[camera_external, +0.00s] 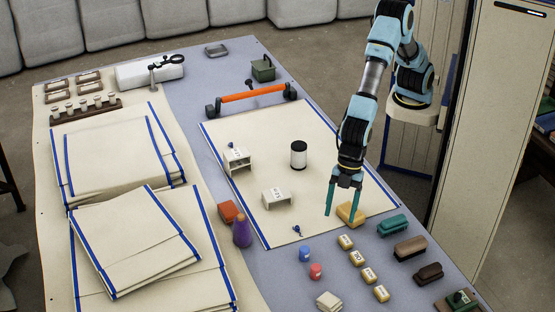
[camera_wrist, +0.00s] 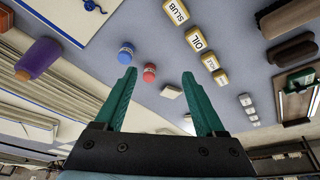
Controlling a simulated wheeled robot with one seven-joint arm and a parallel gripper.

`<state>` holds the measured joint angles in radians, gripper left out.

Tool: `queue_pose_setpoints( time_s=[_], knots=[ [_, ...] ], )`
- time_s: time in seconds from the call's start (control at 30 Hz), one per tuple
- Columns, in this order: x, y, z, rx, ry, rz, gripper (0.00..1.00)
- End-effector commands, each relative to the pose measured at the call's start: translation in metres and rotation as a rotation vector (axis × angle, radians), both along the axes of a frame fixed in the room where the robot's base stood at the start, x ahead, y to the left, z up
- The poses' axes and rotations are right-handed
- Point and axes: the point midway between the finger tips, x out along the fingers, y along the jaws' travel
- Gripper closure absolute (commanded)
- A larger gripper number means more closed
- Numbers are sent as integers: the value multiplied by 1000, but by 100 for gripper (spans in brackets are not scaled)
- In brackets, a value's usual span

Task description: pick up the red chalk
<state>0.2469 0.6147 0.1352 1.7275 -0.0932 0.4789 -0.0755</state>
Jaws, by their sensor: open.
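The red chalk (camera_external: 316,271) is a short red cylinder on the blue-grey table, just in front of a similar blue one (camera_external: 305,254). My gripper (camera_external: 341,212) is above the table, beyond the red chalk and a little to its right, with its green fingers pointing down, open and empty. In the wrist view the red chalk (camera_wrist: 149,74) shows between the open fingers (camera_wrist: 159,76), closer to the left fingertip. It is apart from both fingers. The blue cylinder (camera_wrist: 126,55) shows just beyond the left fingertip.
Several labelled yellow blocks (camera_external: 357,257) stand right of the red chalk. A pale stack (camera_external: 329,301) lies in front of it. Brushes (camera_external: 410,247) line the right edge.

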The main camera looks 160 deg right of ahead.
Motion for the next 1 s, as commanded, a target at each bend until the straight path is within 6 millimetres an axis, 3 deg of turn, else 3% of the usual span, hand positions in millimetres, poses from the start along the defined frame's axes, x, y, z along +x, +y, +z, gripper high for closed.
queue_pose_setpoints(
  time_s=[0.03,0.1,0.23,0.63,1.0],
  knots=[
    [22,-7,-13,5,-15,-1,28],
    [45,-14,-21,8,-36,0,28],
    [69,-23,-29,10,-59,0,28],
    [94,-24,-74,10,-63,1,28],
    [109,-23,-102,12,-63,1,28]
  ],
)
